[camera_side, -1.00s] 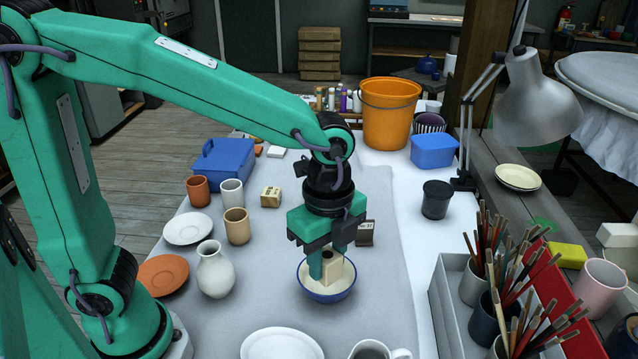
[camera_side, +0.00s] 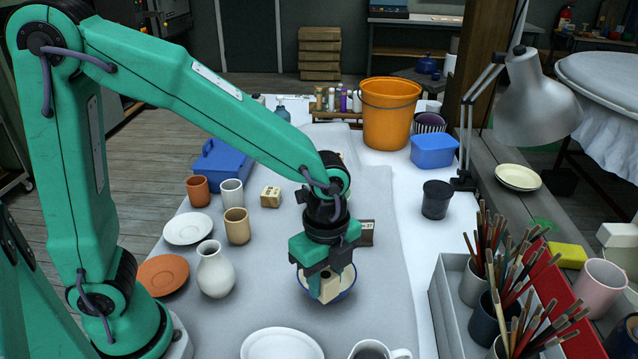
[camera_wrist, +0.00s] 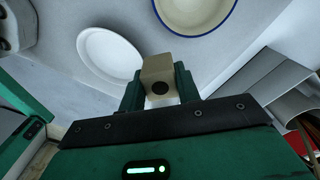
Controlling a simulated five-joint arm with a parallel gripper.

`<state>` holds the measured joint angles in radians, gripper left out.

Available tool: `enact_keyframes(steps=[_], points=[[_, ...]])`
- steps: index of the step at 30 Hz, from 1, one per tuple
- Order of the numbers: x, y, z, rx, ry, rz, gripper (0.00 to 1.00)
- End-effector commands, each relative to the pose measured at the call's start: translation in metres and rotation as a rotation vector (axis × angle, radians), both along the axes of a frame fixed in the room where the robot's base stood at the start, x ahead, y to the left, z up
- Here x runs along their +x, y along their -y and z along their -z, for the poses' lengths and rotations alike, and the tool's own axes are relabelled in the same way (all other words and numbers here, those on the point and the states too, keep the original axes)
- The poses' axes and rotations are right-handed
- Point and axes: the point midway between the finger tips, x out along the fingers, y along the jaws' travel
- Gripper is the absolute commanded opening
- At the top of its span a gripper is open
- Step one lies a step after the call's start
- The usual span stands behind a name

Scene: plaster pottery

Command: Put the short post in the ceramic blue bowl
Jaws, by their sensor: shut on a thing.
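The short post (camera_side: 327,287) is a small beige block, held between the fingertips of my gripper (camera_side: 324,284). It also shows in the wrist view (camera_wrist: 157,70), with a dark round hole in its near end. The ceramic blue bowl (camera_side: 349,280) is cream inside with a blue rim. In the side view my gripper and the post cover much of it. In the wrist view the bowl (camera_wrist: 194,14) lies beyond the post, cut by the top edge, and the post does not overlap its inside. My gripper (camera_wrist: 159,85) is shut on the post.
A white plate (camera_side: 282,345) lies in front of the bowl. A white vase (camera_side: 215,272) and several cups stand to its left. A dark grey block (camera_side: 366,233) stands just behind it. A tray of brush pots (camera_side: 450,305) is at right. Grey cloth between is clear.

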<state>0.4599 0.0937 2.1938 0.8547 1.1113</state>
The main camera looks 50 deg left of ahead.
Motion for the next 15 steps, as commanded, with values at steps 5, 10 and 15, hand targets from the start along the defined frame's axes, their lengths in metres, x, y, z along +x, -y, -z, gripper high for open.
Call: enact_keyframes(steps=[5, 10, 15], points=[[0.019, -0.022, 0.017, 0.001, -0.002, -0.007, 0.07], [0.038, -0.042, 0.034, 0.0, -0.002, -0.006, 0.07], [0.055, -0.06, 0.049, 0.0, -0.001, -0.004, 0.07]])
